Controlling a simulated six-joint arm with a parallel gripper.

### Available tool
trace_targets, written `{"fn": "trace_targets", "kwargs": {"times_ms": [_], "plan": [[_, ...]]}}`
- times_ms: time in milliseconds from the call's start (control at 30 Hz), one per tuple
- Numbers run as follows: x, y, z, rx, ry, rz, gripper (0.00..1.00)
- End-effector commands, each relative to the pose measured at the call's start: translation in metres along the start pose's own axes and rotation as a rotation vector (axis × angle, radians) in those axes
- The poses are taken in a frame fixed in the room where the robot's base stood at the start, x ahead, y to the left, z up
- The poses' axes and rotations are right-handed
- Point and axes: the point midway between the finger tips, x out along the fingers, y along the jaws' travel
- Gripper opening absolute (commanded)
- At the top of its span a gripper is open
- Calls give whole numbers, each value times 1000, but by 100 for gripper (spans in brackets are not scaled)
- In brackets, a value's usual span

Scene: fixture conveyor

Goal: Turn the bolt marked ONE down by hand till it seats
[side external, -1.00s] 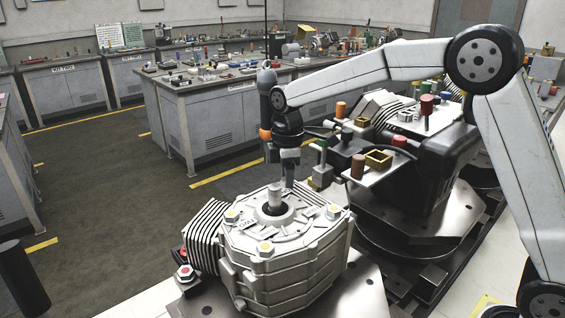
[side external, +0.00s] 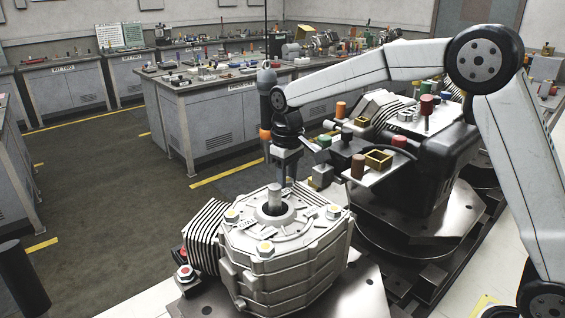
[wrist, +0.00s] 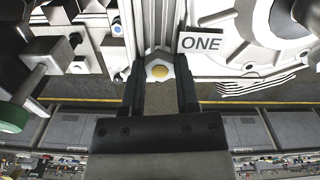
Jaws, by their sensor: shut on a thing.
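In the side external view my gripper (side external: 287,182) points straight down at the far edge of the grey housing (side external: 275,262). The bolt is hidden there behind the fingers and the housing top. I cannot tell how far its head stands above its seat.
A central shaft (side external: 274,197) rises close to my fingers. A tray with coloured knobs (side external: 370,170) stands close on the right.

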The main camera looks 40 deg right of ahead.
Motion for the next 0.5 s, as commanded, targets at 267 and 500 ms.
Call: {"fn": "trace_targets", "kwargs": {"times_ms": [267,500], "plan": [[-1,0,0,131,2,0,0],[-1,0,0,163,2,0,0]]}}
